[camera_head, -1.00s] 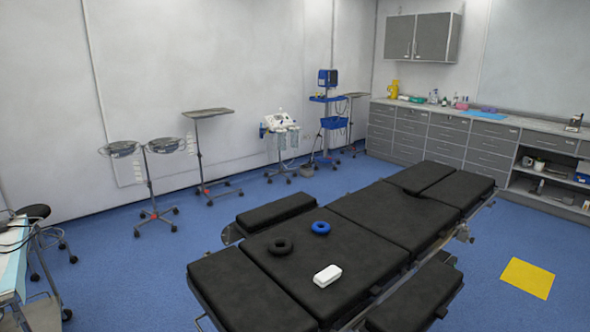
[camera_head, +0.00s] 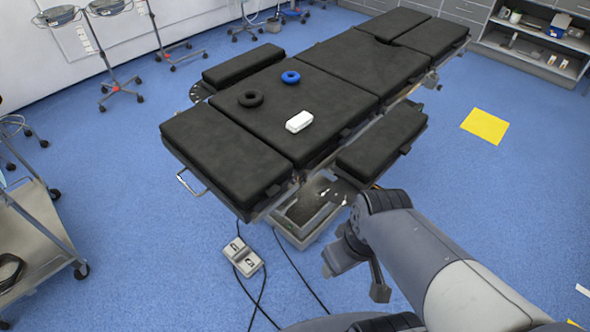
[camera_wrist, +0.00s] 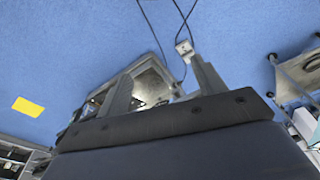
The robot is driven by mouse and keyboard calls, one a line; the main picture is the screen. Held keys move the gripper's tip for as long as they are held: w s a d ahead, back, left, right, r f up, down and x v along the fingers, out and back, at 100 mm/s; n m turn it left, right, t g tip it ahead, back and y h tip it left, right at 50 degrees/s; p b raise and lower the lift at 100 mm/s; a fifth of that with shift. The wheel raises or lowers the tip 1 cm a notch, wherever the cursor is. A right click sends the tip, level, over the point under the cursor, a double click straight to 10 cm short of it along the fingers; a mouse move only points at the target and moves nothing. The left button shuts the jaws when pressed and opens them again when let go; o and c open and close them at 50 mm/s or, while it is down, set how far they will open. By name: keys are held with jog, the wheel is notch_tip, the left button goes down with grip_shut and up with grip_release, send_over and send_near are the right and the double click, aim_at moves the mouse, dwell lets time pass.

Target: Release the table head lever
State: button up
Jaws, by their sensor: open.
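The operating table (camera_head: 335,75) has black pads, and its separate near end section (camera_head: 225,150) lies about level with the rest. A thin metal loop (camera_head: 190,183) sticks out at that section's left edge; I cannot tell whether it is the head lever. No other lever is clear. My gripper (camera_head: 355,280) is open and empty, to the right of and apart from the near end section. In the wrist view my two fingers (camera_wrist: 164,85) stand apart, with the table's metal base (camera_wrist: 152,72) showing between and beyond them.
A foot pedal (camera_head: 243,256) with black cables lies on the blue floor below the near end. A black ring (camera_head: 251,98), a blue ring (camera_head: 290,77) and a white block (camera_head: 299,121) lie on the table. A cart (camera_head: 40,225) stands at left. Floor between cart and table is clear.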

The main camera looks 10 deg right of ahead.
jog(key=w+f+m+y+b, duration=0.1)
jog(key=w+f+m+b, duration=0.1)
jog(key=w, duration=0.2)
jog(key=w+a+f+m+t+y+b, duration=0.1)
jog(key=w+f+m+b, duration=0.2)
jog(key=w, duration=0.2)
jog(key=w+a+f+m+y+b, duration=0.1)
jog(key=w+f+m+b, duration=0.1)
jog(key=w, duration=0.3)
jog(key=shift+w+f+t+b, duration=0.25)
jog(key=shift+f+t+b, duration=0.05)
jog(key=shift+f+b, duration=0.3)
jog(key=c, duration=0.9)
jog(key=w+d+f+m+b, duration=0.1)
jog(key=w+f+m, duration=0.1)
jog(key=w, duration=0.2)
jog(key=w+d+f+m+t+b, duration=0.1)
jog(key=w+f+m+b, duration=0.1)
jog(key=w+f, duration=0.1)
jog(key=w+d+f+m+t+y+b, duration=0.1)
jog(key=w+f+m+b, duration=0.1)
jog(key=w+m, duration=0.1)
jog(key=shift+w+d+f, duration=0.1)
jog(key=shift+w, duration=0.35)
jog(key=shift+w+d+f, duration=0.1)
jog(key=shift+w, duration=0.3)
grip_shut()
jog(key=shift+w+d+f, duration=0.1)
jog(key=shift+w+d, duration=0.1)
jog(key=shift+w, duration=0.1)
